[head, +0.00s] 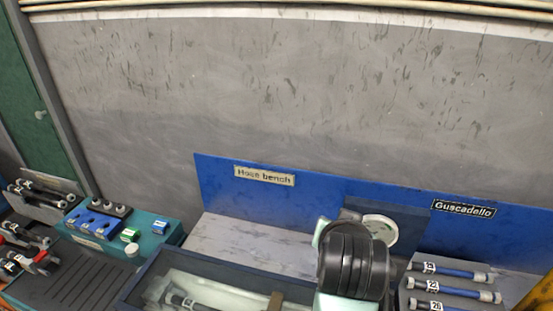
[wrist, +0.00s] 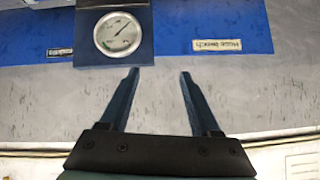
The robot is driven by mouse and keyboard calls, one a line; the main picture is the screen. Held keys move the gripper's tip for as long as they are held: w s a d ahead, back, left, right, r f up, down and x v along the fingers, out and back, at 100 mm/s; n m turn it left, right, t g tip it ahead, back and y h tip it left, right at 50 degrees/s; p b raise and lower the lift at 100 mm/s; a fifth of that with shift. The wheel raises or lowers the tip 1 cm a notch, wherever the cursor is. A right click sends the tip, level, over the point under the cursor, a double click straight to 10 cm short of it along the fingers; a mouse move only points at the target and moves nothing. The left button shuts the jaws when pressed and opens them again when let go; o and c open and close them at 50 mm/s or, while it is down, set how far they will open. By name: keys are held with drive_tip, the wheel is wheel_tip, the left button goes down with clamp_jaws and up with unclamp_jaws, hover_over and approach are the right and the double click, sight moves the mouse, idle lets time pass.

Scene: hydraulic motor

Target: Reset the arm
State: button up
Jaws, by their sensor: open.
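My gripper (wrist: 158,75) shows in the wrist view with its two dark blue fingers spread apart and nothing between them. The wrist view looks upside down at the wall and the blue bench back. A round pressure gauge (wrist: 118,34) on a dark panel lies beyond the left finger, apart from it. In the head view my arm rises at the lower right and covers part of this gauge (head: 380,230). The gripper's fingers cannot be made out in the head view.
The blue back panel (head: 315,191) carries a "Hose bench" label (head: 264,176). Numbered hoses (head: 450,288) lie at the lower right. A glass-topped case (head: 190,268) stands in front. A teal box (head: 158,232) with small blocks stands left. The grey wall (head: 280,90) is bare above.

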drive_tip(key=w+a+r+n+t+b, duration=0.1)
drive_tip(key=a+r+t, duration=0.15)
drive_tip(key=r, duration=0.45)
drive_tip(key=a+r+t, duration=0.1)
drive_tip(key=r+t, duration=0.2)
drive_tip(key=r, duration=0.3)
drive_tip(key=s+a+r+n+t, duration=0.1)
drive_tip(key=s+r+t, duration=0.3)
drive_tip(key=r, duration=0.4)
drive_tip(key=s+a+r+n+t+y+b, duration=0.1)
drive_tip(key=s+a+r+t, duration=0.2)
drive_tip(key=s+r, duration=0.3)
drive_tip(key=s+a+r+n+t+y+b, duration=0.1)
drive_tip(key=s+a+r+t, duration=0.3)
drive_tip(key=r, duration=0.6)
drive_tip(key=shift+s+r+t, duration=0.35)
drive_tip(key=shift+s+r, duration=0.05)
drive_tip(key=shift+s, duration=0.4)
